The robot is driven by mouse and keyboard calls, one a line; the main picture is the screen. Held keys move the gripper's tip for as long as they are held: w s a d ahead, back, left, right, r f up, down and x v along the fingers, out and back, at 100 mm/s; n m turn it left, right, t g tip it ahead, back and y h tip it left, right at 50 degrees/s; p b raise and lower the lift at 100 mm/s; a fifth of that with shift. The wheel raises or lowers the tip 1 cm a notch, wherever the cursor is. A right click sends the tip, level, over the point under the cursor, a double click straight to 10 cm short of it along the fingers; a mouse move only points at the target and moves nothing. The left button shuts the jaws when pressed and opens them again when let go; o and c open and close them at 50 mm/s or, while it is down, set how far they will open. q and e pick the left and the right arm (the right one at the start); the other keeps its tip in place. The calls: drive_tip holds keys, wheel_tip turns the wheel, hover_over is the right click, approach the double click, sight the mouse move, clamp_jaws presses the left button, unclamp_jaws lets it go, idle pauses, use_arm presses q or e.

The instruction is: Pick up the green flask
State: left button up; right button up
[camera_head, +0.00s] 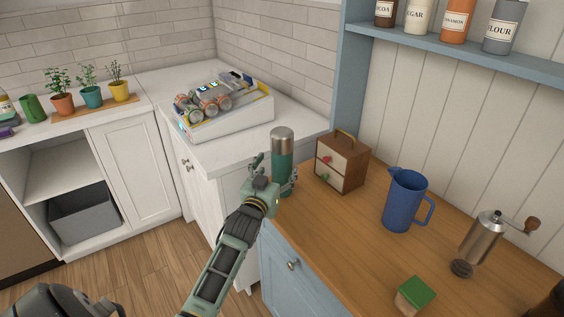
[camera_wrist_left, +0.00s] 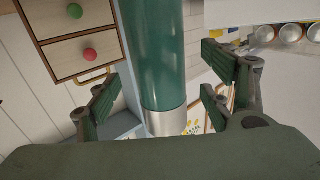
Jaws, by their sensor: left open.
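The green flask (camera_head: 282,160) has a silver cap and stands upright at the left end of the wooden counter, beside the small drawer box. My left gripper (camera_head: 273,178) is at the flask, with fingers to either side of its body. In the left wrist view the flask (camera_wrist_left: 152,55) lies between the two open fingers (camera_wrist_left: 165,95), and its silver end shows near the palm. There are visible gaps between the fingers and the flask. My right gripper is not clearly in view.
A wooden drawer box (camera_head: 342,162) stands close to the right of the flask. A blue pitcher (camera_head: 406,200), a coffee grinder (camera_head: 481,240) and a green-topped block (camera_head: 414,294) stand farther right. A white tray of cans (camera_head: 240,115) sits behind on the white counter.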

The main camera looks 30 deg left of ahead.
use_arm(q)
drive_tip(key=x, duration=0.2)
drive_tip(key=shift+w+f+p, duration=0.1)
drive_tip(key=shift+w+p, duration=0.2)
drive_tip(key=shift+p, duration=0.05)
drive_tip(key=shift+x, duration=1.05)
drive_tip(key=shift+a+f, duration=0.1)
drive_tip(key=shift+f, duration=0.1)
drive_tip(key=c, duration=1)
drive_tip(key=shift+r, duration=0.1)
drive_tip(key=c, duration=0.6)
drive_tip(key=shift+o, duration=0.2)
use_arm(e)
drive_tip(key=w, duration=0.1)
drive_tip(key=w+r, duration=0.1)
drive_tip(key=w, duration=0.1)
drive_tip(key=shift+r, duration=0.15)
use_arm(q)
drive_tip(key=shift+r, duration=0.1)
